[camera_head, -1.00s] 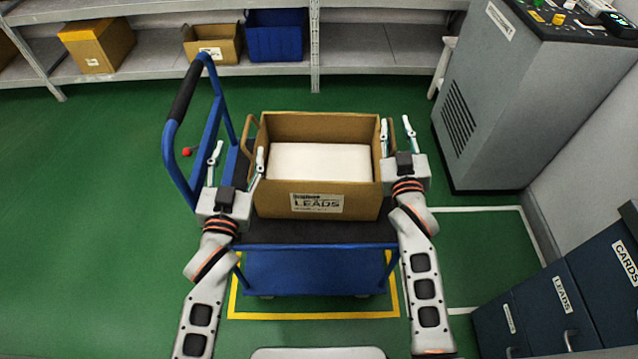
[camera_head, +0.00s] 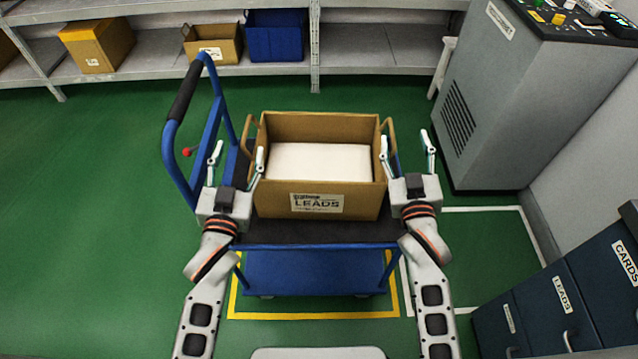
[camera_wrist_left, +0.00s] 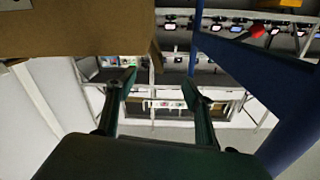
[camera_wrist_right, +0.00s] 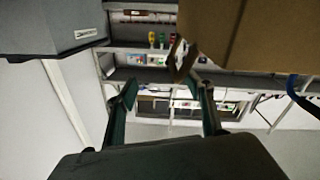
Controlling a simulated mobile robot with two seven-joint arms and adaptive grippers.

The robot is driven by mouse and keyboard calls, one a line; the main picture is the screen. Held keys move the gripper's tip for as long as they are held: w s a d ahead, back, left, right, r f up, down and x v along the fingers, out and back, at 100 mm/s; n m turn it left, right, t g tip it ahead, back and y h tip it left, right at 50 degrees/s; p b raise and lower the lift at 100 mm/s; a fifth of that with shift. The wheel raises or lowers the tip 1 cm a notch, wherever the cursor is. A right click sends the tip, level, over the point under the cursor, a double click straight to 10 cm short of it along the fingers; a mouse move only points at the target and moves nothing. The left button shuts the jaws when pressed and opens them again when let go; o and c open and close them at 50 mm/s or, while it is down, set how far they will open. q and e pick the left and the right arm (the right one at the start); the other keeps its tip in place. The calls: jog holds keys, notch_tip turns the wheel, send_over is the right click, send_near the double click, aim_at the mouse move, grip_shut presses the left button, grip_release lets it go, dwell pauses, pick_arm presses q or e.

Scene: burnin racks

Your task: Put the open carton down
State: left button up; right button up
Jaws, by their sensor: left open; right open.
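The open carton (camera_head: 275,193) is a brown box with a LEADS label and a white block inside. It stands upright on the dark deck (camera_head: 318,232) of a blue trolley. My left gripper (camera_head: 238,152) is open at the carton's left side, and the carton wall shows in the left wrist view (camera_wrist_left: 80,28). My right gripper (camera_head: 404,142) is open at the carton's right side, and the carton also shows in the right wrist view (camera_wrist_right: 250,35). Neither gripper holds anything. Brown handle flaps stick out at both sides of the carton.
The trolley's blue handle (camera_head: 178,150) rises at the left. A grey cabinet (camera_head: 465,110) stands at the right, with dark drawers (camera_head: 545,305) at the lower right. A shelf (camera_head: 365,50) with boxes runs along the back. Green floor is free at the left.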

jog(key=shift+s+a+f, duration=0.2)
jog(key=shift+s+a, duration=0.25)
jog(key=shift+s, duration=0.2)
jog(key=shift+s+a+f, duration=0.15)
jog(key=shift+s+a, duration=0.3)
jog(key=shift+s, duration=0.2)
pick_arm(q)
jog(key=shift+t, duration=0.3)
jog(key=r+p, duration=0.1)
jog(key=r, duration=0.2)
jog(key=r+p, duration=0.1)
jog(key=r, duration=0.1)
jog(key=shift+w+r+p, duration=0.15)
jog(key=shift+w+p, duration=0.15)
jog(key=shift+p, duration=0.05)
pick_arm(e)
jog(key=s+d, duration=0.2)
jog(key=d, duration=0.4)
jog(key=shift+s+d+f, duration=0.1)
jog(key=shift+s+f, duration=0.05)
